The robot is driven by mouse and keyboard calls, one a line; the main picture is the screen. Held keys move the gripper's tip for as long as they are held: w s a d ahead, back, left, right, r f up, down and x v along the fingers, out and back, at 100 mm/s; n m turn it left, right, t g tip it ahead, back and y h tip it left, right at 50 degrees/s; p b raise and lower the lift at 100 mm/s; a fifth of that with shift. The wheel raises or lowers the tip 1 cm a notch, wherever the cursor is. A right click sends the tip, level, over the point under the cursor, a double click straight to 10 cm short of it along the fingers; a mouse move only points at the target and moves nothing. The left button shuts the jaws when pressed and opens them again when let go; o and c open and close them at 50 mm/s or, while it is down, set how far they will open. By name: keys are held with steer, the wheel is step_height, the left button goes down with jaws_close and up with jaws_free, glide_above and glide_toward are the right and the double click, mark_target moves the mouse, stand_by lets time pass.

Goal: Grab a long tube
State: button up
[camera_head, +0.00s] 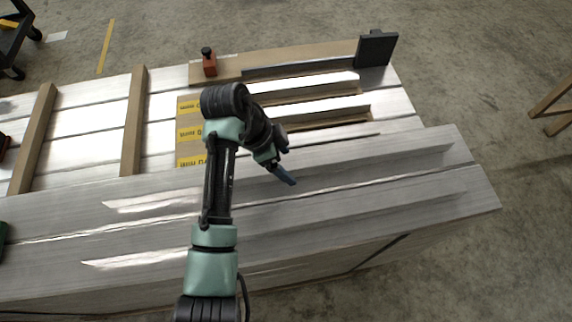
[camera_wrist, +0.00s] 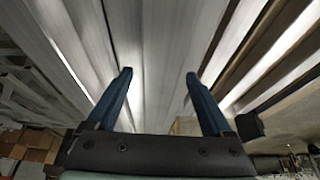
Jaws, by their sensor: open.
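Several long silvery tubes lie side by side. Two shorter ones, an upper tube (camera_head: 320,82) and a lower tube (camera_head: 325,106), rest on a brown board with yellow labels at its left end. Longer grey tubes (camera_head: 390,152) run along the near side of the trailer. My gripper (camera_head: 287,177) hangs above these near tubes, with its blue fingers pointing down to the right. In the wrist view my gripper (camera_wrist: 158,75) is open, with nothing between its fingers. Long metal surfaces run beyond the fingertips. I cannot tell which tube lies under them. My arm hides part of the tubes.
Yellow labels (camera_head: 189,134) mark the board. A red block with a black knob (camera_head: 209,63) and a black plate (camera_head: 375,49) stand at the back. Wooden bars (camera_head: 134,120) cross the left part. Bare concrete floor (camera_head: 480,60) lies to the right.

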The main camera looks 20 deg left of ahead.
steer(key=shift+d+f, duration=0.1)
steer(key=shift+f, duration=0.3)
steer(key=shift+c, duration=0.3)
jaws_close()
stand_by(0.8)
steer(key=shift+w+r, duration=0.15)
steer(key=shift+r, duration=0.1)
